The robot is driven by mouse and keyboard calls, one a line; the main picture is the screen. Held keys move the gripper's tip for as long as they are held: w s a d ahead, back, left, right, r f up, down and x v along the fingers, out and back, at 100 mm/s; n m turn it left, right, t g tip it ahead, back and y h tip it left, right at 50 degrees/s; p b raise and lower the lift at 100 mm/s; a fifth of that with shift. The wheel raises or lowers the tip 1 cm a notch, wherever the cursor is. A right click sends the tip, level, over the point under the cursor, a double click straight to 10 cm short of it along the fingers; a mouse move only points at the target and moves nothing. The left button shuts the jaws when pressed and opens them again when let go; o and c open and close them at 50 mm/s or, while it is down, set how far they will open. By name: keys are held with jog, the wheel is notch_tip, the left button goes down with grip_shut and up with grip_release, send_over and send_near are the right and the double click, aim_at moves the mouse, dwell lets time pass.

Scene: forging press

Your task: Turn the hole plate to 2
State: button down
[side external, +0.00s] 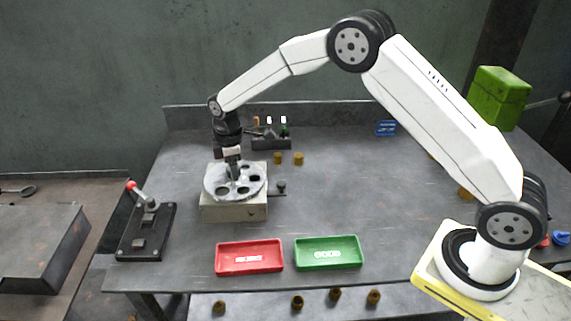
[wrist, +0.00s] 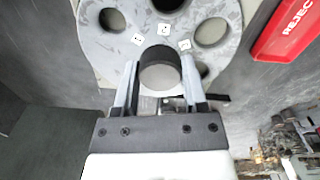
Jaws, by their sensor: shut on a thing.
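The hole plate (side external: 213,184) is a round grey disc with several holes, lying on a beige box-shaped base (side external: 235,211). In the wrist view the plate (wrist: 98,45) fills the top, with small white number tags (wrist: 163,29) that are too blurred to read surely. My gripper (side external: 235,174) points down at the middle of the plate. In the wrist view my gripper (wrist: 160,85) has its two fingers on either side of a round knob (wrist: 160,72) with a grey top and dark side, and is shut on it. The fingers hide part of the plate.
A red tray (side external: 249,257) and a green tray (side external: 329,252) lie in front of the base. A red-knobbed lever (side external: 131,186) stands at the left. Small brass parts (side external: 298,158) and a dark rack (side external: 271,143) are behind. The table's middle right is clear.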

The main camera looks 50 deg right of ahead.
jog(key=shift+r, duration=0.1)
dwell(0.3)
jog(key=shift+c, duration=0.6)
grip_release()
jog(key=shift+r, duration=3.85)
jog(key=shift+s+d+r+m, duration=0.1)
jog(key=shift+s+d+m, duration=0.2)
jog(key=shift+s, duration=0.15)
jog(key=s+d+m+t, duration=0.1)
jog(key=s+d+m, duration=0.1)
jog(key=s, duration=0.6)
jog(key=s+d+f+m, duration=0.1)
jog(key=s+d+m, duration=0.1)
jog(key=s+m, duration=0.3)
jog(key=s+d+f+m+t, duration=0.1)
jog(key=s+m, duration=0.3)
jog(key=s, duration=0.9)
jog(key=shift+d+f+t, duration=0.25)
jog(key=shift+d+t, duration=0.05)
jog(key=shift+d, duration=0.25)
